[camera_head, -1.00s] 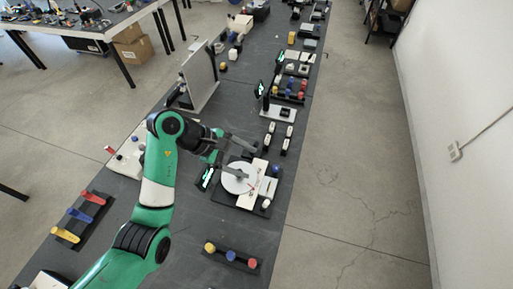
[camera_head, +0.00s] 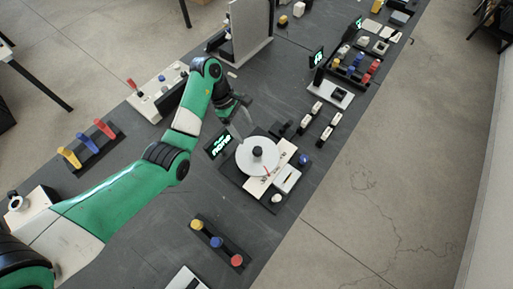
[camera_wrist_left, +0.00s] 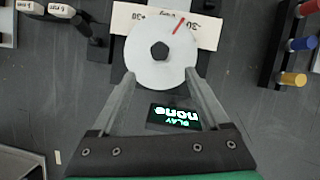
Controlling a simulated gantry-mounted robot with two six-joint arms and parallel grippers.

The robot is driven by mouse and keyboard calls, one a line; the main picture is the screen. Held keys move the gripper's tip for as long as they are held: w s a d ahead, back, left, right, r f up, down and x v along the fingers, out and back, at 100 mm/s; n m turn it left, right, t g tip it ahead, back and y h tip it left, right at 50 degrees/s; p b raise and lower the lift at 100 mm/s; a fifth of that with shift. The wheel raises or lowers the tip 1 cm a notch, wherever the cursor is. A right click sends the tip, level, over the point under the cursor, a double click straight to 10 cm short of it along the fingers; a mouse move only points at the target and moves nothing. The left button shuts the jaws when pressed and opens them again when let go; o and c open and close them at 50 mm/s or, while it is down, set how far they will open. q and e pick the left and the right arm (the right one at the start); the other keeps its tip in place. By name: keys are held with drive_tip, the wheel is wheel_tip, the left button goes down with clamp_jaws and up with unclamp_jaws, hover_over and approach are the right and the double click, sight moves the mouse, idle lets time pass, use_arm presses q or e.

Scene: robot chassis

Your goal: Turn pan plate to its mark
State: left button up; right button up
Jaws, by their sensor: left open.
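The pan plate is a white disc (camera_head: 247,166) with a dark knob (camera_head: 257,153) at its centre, on a dark base. It also shows in the wrist view (camera_wrist_left: 155,72). A red line (camera_wrist_left: 179,25) lies at its edge, against a pale scale card (camera_wrist_left: 207,36) with printed labels. In the wrist view the line is right of the middle label, towards the right one. My left gripper (camera_wrist_left: 160,76) is open and empty, its fingertips appearing either side of the disc's near part. I cannot tell whether they touch it. In the head view it (camera_head: 242,126) is behind the disc. My right gripper is out of view.
A small lit display (camera_head: 217,145) stands left of the disc. A blue knob (camera_head: 304,160) and a white block (camera_head: 287,179) are on its right. White switches (camera_head: 326,134) stand behind to the right. A row of coloured knobs (camera_head: 216,242) is in front. A grey upright panel (camera_head: 249,30) stands behind.

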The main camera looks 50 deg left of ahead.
sight(257, 149)
use_arm(q)
drive_tip(key=b+x, duration=0.3)
drive_tip(key=x, duration=0.8)
drive_tip(key=shift+d+f, duration=0.1)
drive_tip(key=shift+d, duration=0.05)
clamp_jaws()
idle(0.9)
